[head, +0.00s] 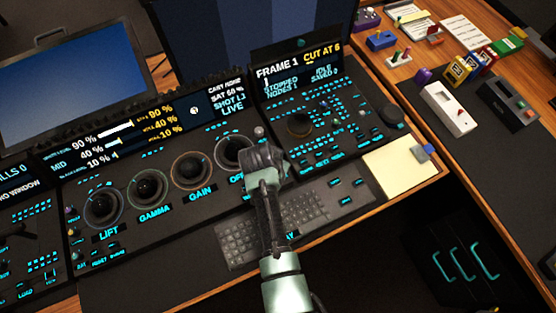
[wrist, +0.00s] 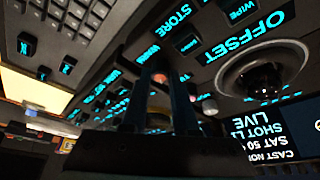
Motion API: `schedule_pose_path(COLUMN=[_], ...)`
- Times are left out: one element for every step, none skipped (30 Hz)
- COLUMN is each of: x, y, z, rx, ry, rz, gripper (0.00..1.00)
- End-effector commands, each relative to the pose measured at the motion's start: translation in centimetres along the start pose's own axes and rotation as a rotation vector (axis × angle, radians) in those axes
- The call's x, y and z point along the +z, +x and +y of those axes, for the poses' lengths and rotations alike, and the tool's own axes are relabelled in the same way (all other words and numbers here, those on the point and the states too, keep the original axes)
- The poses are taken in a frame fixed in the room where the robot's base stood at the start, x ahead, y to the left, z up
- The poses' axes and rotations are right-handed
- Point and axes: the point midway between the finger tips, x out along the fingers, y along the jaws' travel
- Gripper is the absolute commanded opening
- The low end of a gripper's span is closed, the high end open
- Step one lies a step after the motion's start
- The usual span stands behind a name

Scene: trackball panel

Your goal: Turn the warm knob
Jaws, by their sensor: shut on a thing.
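The warm knob (wrist: 160,78) is a small orange-tinted knob on the black panel, beside a cyan label that seems to read WARM. In the wrist view my gripper (wrist: 161,73) has its two dark fingers on either side of it, shut on it. The fingers hide much of the knob. In the head view my gripper (head: 262,160) is down at the panel, just right of and below the OFFSET trackball (head: 233,152), and hides the knob there.
The OFFSET trackball (wrist: 262,75) is close beside my fingers. A small pale knob (wrist: 208,105) is also near. The GAIN trackball (head: 192,169) and others lie left. A keyboard (head: 300,213) lies below under my arm. A yellow notepad (head: 398,172) lies right.

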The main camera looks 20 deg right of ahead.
Motion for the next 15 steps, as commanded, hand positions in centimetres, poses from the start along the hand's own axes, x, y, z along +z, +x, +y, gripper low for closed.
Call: schedule_pose_path(x=[0.04, 0.04, 0.05, 0.06, 0.07, 0.07, 0.07, 0.07, 0.07, 0.07, 0.07, 0.07, 0.07, 0.07, 0.07], y=[0.05, 0.05, 0.05, 0.05, 0.04, 0.04, 0.04, 0.04, 0.04, 0.04, 0.04, 0.03, 0.03, 0.03, 0.03], z=[-0.07, -0.08, -0.09, -0.09, -0.08, -0.06, -0.04, -0.03, -0.02, -0.01, -0.01, 0.0, 0.0, 0.0, 0.0], rx=[0.008, 0.012, 0.017, 0.02, 0.023, 0.027, 0.029, 0.031, 0.033, 0.034, 0.035, 0.036, 0.036, 0.036, 0.036], ry=[0.018, 0.028, 0.041, 0.049, 0.057, 0.065, 0.069, 0.073, 0.079, 0.081, 0.083, 0.085, 0.085, 0.086, 0.086], rz=[-0.001, -0.001, -0.001, -0.002, -0.002, -0.002, -0.002, -0.002, -0.002, -0.002, -0.002, -0.002, -0.002, -0.003, -0.003], gripper=[0.0, 0.0, 0.0, 0.0, 0.0, 0.0, 0.0, 0.0, 0.0, 0.0, 0.0, 0.0, 0.0, 0.0, 0.0])
